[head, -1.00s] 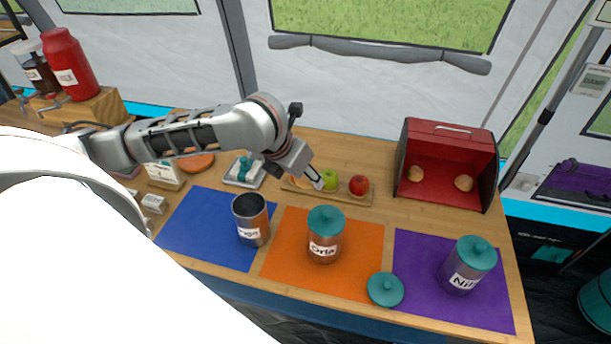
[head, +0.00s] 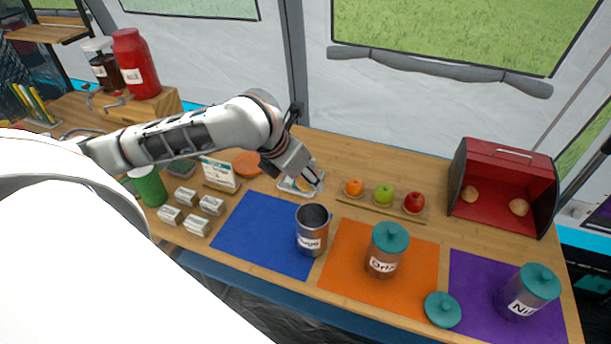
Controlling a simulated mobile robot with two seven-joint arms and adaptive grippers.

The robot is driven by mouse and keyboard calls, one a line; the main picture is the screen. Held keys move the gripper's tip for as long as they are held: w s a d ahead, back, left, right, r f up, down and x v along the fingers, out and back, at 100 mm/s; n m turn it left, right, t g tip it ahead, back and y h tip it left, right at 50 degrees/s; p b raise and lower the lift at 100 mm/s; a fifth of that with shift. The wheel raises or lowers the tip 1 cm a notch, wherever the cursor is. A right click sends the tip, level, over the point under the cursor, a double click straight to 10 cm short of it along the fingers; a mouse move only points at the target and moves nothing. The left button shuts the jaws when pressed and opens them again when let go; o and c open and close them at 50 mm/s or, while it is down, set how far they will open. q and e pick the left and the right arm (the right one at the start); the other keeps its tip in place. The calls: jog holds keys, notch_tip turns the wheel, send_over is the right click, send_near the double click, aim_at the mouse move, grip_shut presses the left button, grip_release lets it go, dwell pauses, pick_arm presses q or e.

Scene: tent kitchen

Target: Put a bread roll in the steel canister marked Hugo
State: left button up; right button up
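The steel canister marked Hugo (head: 311,238) stands upright and open-topped at the right edge of the blue mat; its label is partly legible. Two bread rolls (head: 470,194) (head: 518,207) lie apart inside the open red bread bin (head: 500,170). My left gripper (head: 318,184) hangs over the small white tray (head: 284,186) behind the blue mat, behind and above the Hugo canister and away from the bin. Its fingers are small and partly hidden, so I cannot tell whether they are open or hold anything. My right gripper is not in view.
A canister marked Orla (head: 383,262) stands on the orange mat and another (head: 526,292) on the purple mat, both with teal lids. A loose teal lid (head: 443,310) lies between those mats. A fruit board (head: 370,204) lies behind. Small labelled blocks (head: 197,224) stand left.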

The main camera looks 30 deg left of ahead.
pick_arm(q)
notch_tip(320, 180, down, 4)
jog(key=shift+d+r, duration=0.1)
notch_tip(320, 180, down, 2)
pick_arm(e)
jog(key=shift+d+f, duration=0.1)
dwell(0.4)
pick_arm(q)
jog(key=o, duration=0.9)
send_near(306, 188)
jog(key=shift+w+a+f, duration=0.2)
jog(key=shift+a+f, duration=0.1)
jog(key=shift+f, duration=0.3)
jog(key=shift+w+a+f, duration=0.2)
jog(key=shift+a+f, duration=0.15)
jog(key=shift+f, duration=0.25)
